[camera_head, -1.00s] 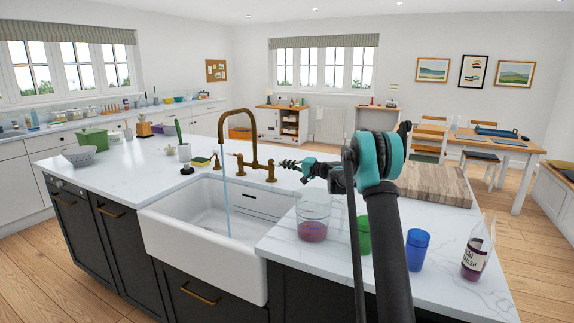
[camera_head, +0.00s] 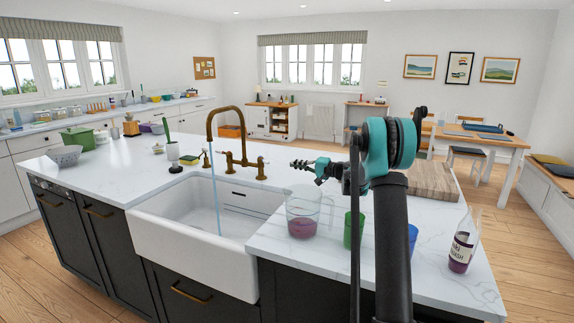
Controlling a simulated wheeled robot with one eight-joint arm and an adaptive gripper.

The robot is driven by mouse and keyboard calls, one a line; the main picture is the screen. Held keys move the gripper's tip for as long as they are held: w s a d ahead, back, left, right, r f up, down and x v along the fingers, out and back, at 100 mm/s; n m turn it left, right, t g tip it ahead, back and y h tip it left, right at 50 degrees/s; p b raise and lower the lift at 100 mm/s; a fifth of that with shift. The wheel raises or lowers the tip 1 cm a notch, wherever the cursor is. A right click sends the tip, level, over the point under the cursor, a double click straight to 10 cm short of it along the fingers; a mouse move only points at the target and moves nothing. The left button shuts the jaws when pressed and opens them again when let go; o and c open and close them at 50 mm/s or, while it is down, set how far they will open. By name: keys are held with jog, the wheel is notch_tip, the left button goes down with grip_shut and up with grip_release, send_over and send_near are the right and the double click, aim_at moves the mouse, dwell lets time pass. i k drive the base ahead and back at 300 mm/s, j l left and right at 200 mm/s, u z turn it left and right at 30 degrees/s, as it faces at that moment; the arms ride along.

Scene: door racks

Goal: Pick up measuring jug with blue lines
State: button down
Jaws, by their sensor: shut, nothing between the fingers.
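A clear measuring jug (camera_head: 300,208) with purple liquid at its bottom stands upright on the white island worktop, just right of the sink. Its handle is on the right. Any blue lines on it are too small to make out. My gripper (camera_head: 294,163) is shut and empty. It points left and appears above the jug in the picture, apart from it. My arm rises on the right and partly hides a green cup (camera_head: 350,231) and a blue cup (camera_head: 412,238).
Water runs from the brass tap (camera_head: 212,125) into the white sink (camera_head: 195,252). A wooden board (camera_head: 433,180) lies behind my arm. A labelled bottle (camera_head: 462,246) stands at the right edge. A green pot (camera_head: 78,138) and colander (camera_head: 65,155) stand at far left.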

aim_at(303, 202)
jog(key=k+l, duration=0.25)
jog(key=k, duration=0.25)
jog(key=k+l+z, duration=0.3)
jog(key=i+j+u, duration=0.25)
jog(key=i+j, duration=0.05)
